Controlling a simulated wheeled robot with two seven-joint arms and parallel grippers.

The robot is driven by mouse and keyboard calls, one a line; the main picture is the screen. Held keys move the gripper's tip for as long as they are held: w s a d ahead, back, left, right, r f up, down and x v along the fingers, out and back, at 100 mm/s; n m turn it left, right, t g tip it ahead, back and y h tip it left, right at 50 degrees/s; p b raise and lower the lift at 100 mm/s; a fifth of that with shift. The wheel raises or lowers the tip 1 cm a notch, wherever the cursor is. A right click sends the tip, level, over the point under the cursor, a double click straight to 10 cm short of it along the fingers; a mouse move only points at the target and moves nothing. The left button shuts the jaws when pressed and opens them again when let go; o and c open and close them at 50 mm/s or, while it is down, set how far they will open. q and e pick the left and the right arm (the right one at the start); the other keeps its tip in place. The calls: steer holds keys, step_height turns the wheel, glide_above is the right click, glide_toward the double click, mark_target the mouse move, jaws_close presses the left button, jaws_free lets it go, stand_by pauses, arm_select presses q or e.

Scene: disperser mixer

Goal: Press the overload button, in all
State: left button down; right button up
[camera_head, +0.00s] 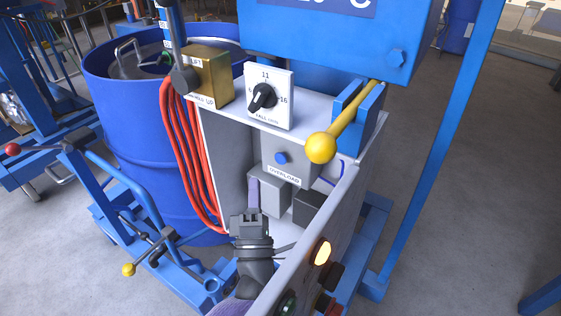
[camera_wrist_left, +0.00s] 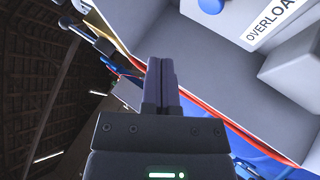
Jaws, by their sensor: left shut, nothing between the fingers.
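The overload button (camera_head: 281,158) is a small blue knob on a grey box, above a label reading OVERLOAD (camera_head: 284,175). In the left wrist view the blue button (camera_wrist_left: 211,5) is cut off at the top edge, with its label (camera_wrist_left: 272,20) to the right. My left gripper (camera_head: 249,216) is shut and empty, below and slightly left of the button and apart from it. Its closed fingers (camera_wrist_left: 162,80) point up the wrist view, left of the button. My right gripper is not in view.
A dial (camera_head: 266,95) and a lift box (camera_head: 206,77) stand above left. A yellow-knobbed lever (camera_head: 320,148) sits close right of the button. A panel with a lit orange button (camera_head: 320,252) is at lower right. Orange cables (camera_head: 182,150) hang beside a blue drum (camera_head: 125,150).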

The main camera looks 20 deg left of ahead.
mark_target(281, 158)
arm_select(q)
steer(key=w, duration=0.1)
steer(key=w+b, duration=0.1)
steer(key=w, duration=0.1)
steer(key=w+b, duration=0.1)
steer(key=w, duration=0.1)
steer(key=shift+w+d, duration=0.2)
steer(key=shift+d, duration=0.2)
stand_by(1.1)
stand_by(0.5)
steer(key=shift+w+b, duration=0.35)
steer(key=shift+w, duration=0.05)
